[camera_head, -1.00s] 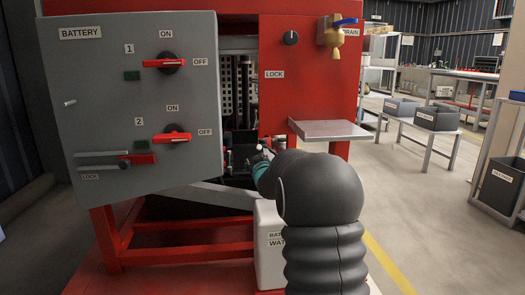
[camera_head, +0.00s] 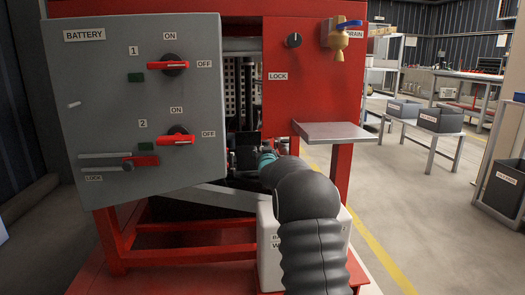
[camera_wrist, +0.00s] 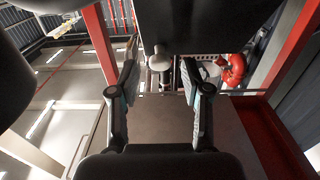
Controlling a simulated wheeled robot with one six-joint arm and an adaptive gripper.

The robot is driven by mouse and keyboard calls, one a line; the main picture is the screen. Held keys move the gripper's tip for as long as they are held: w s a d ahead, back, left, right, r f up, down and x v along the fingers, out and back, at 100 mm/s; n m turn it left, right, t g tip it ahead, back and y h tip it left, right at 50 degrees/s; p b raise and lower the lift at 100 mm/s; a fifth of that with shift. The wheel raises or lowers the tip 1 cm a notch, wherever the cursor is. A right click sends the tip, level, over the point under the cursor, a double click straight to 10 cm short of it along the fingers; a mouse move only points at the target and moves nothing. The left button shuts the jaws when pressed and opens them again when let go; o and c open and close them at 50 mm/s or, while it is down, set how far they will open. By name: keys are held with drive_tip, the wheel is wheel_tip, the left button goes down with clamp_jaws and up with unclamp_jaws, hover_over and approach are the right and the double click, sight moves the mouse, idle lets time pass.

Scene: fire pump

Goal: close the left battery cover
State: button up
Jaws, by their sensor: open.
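A grey panel (camera_head: 145,110) labelled BATTERY stands on the left of the red frame in the head view. It carries two red switch handles and a lock lever. Beside it is an opening with dark parts inside. My gripper (camera_head: 245,158) is low in this opening and mostly dark in the head view. In the wrist view my gripper (camera_wrist: 159,78) is open, its two fingers apart. A pale round knob (camera_wrist: 160,61) under a large black block (camera_wrist: 192,28) shows between and beyond the fingertips. I cannot tell which part is the left battery cover.
A metal shelf (camera_head: 331,131) juts from the red frame right of the opening. A white container (camera_head: 268,244) stands below, partly behind my arm. A red rounded part (camera_wrist: 234,70) shows right of the fingers in the wrist view.

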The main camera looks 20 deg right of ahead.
drive_tip(key=shift+x, duration=1)
drive_tip(key=shift+c, duration=0.3)
clamp_jaws()
